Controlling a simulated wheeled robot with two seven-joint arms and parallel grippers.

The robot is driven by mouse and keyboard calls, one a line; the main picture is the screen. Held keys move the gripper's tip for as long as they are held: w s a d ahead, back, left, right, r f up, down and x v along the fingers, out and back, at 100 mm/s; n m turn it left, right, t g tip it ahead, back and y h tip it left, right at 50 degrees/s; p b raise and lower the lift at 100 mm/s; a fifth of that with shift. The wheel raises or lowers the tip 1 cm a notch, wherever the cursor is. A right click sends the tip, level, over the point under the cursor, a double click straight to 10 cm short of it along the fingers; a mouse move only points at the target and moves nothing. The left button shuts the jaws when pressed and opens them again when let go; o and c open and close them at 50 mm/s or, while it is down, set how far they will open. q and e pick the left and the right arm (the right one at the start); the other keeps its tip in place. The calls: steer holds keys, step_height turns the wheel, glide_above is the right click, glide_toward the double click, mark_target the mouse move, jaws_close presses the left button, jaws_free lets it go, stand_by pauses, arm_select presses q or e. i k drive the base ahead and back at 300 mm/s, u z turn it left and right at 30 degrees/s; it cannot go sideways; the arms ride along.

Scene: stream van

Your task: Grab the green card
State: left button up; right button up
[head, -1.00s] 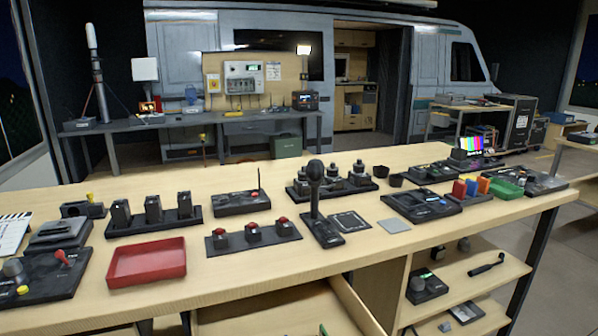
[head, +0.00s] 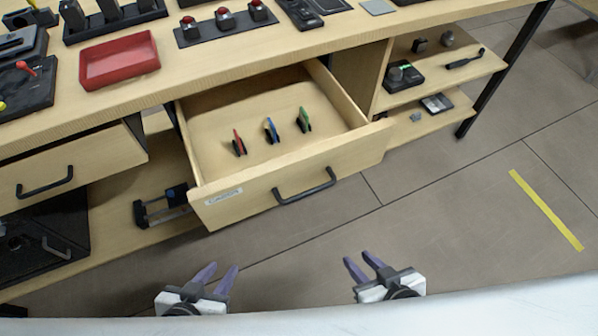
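The green card (head: 304,119) stands upright on edge in the open drawer (head: 225,113), at the right of a row of cards. A blue card (head: 271,131) stands in the middle and a red card (head: 239,142) at the left. Each card seems to sit in a small dark holder. My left gripper (head: 221,275) is open and empty, low in the view in front of the drawer. My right gripper (head: 363,265) is open and empty, to the right of it. Both are well apart from the cards.
The drawer front has a dark handle (head: 304,187) and a label (head: 223,196). A second drawer (head: 72,170) at the left looks slightly open. Shelves (head: 436,92) with small devices are at the right. A red tray (head: 119,60) sits on the bench top. The floor between grippers and drawer is clear.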

mark_target(304, 116)
steer(key=z, duration=1.55)
steer(key=k, duration=0.7)
steer(key=u, duration=1.2)
steer(key=i, duration=0.45)
steer(key=u, duration=0.05)
